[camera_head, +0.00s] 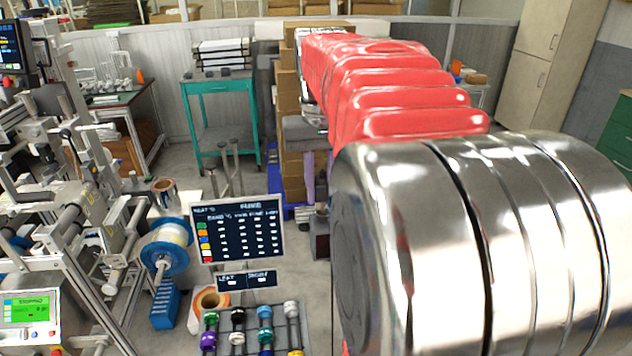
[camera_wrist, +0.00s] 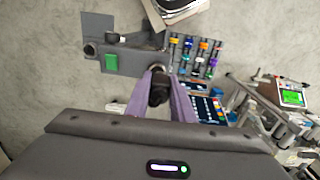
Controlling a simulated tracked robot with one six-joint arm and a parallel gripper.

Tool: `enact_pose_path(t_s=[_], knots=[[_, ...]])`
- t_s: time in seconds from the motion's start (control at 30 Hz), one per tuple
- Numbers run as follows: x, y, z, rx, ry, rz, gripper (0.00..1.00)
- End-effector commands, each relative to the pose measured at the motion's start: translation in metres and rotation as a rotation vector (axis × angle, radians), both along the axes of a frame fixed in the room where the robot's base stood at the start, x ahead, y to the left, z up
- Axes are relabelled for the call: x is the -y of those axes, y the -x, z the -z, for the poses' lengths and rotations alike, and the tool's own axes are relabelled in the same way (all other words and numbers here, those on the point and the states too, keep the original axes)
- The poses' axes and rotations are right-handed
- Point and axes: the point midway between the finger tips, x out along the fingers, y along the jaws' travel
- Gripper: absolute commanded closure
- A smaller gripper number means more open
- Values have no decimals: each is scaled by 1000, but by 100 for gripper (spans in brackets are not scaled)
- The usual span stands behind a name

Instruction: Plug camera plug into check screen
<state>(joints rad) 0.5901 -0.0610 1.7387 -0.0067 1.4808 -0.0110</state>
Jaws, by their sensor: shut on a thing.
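In the wrist view my gripper (camera_wrist: 162,76) has purple fingers shut on a dark plug (camera_wrist: 158,93). The plug points away from my palm toward a grey unit with a small green screen (camera_wrist: 111,63), which looks like the check screen. The plug's front end is at the right end of this unit, near a round fitting; I cannot tell whether it is in it or just before it. In the head view my purple fingers (camera_head: 309,176) show small beyond my arm, above a dark block (camera_head: 319,241). The plug cannot be made out there.
A rack of coloured reels (camera_wrist: 196,58) stands just right of the unit, and it is also low in the head view (camera_head: 251,331). A lettered board (camera_head: 238,230) stands behind it. Machinery with a green display (camera_head: 28,309) is at left. My arm hides much of the right.

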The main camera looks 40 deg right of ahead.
Motion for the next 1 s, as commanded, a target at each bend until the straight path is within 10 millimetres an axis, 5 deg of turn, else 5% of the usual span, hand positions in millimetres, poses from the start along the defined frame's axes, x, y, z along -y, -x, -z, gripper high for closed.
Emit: enact_pose_path(t_s=[1.0], knots=[[-2,-1,20,-4,4,4,100]])
